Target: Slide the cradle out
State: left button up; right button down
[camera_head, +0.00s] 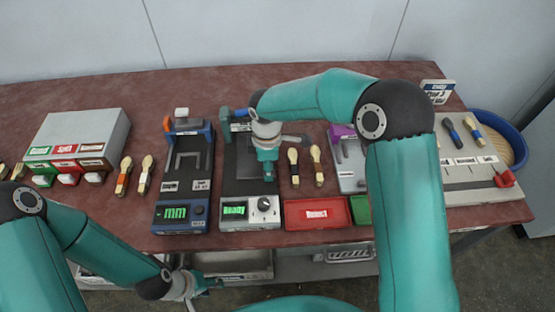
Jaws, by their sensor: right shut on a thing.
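The press (250,212) is a dark grey unit in the middle of the table with a green "Ready" display and a dial. Its cradle (247,165) lies in the dark bed behind the display, partly hidden by my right gripper. My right gripper (268,178) points down over the bed and is shut on what appears to be the cradle; the grip point is small and mostly covered. My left gripper (205,285) is low in front of the table's front edge, away from the press. Its fingers are too small to read.
A blue device (181,216) reading "mm" stands left of the press. Brushlike spoons (318,165) lie right of it. A red reject tray (318,213) and a green tray (361,210) sit at the front. A grey box (85,130) stands at the left, a blue bowl (519,139) at the right.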

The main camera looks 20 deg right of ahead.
jog(key=shift+s+a+r, duration=0.15)
jog(key=shift+s, duration=0.6)
jog(key=shift+w, duration=0.3)
jog(key=c, duration=1)
grip_release()
jog(key=shift+s, duration=0.2)
jog(key=shift+o, duration=0.2)
jog(key=shift+w, duration=0.1)
notch_tip(320, 180, up, 12)
